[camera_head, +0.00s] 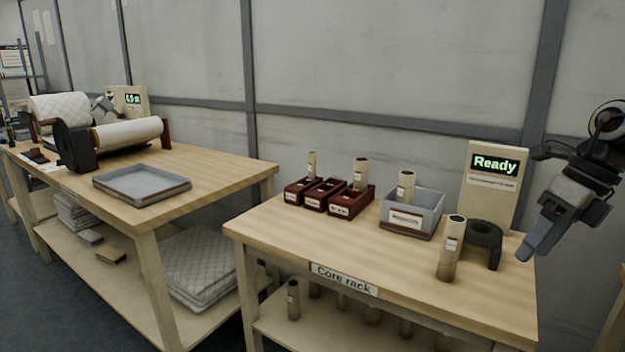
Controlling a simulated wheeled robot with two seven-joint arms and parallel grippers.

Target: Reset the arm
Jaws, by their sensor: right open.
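My right gripper (541,237) hangs at the right edge of the head view, above the right end of the core rack table (400,262). It is open and holds nothing that I can see. Its fingers point down and left, close to the dark curved holder (485,240). A cardboard core (451,248) stands upright on the table, left of that holder. My left gripper does not show.
Dark red bins (350,204) and a grey bin (428,222) hold upright cores. A "Ready" display (494,165) stands behind. The left table (215,172) carries a grey tray (142,183) and a roll machine. The core rack table's front is clear.

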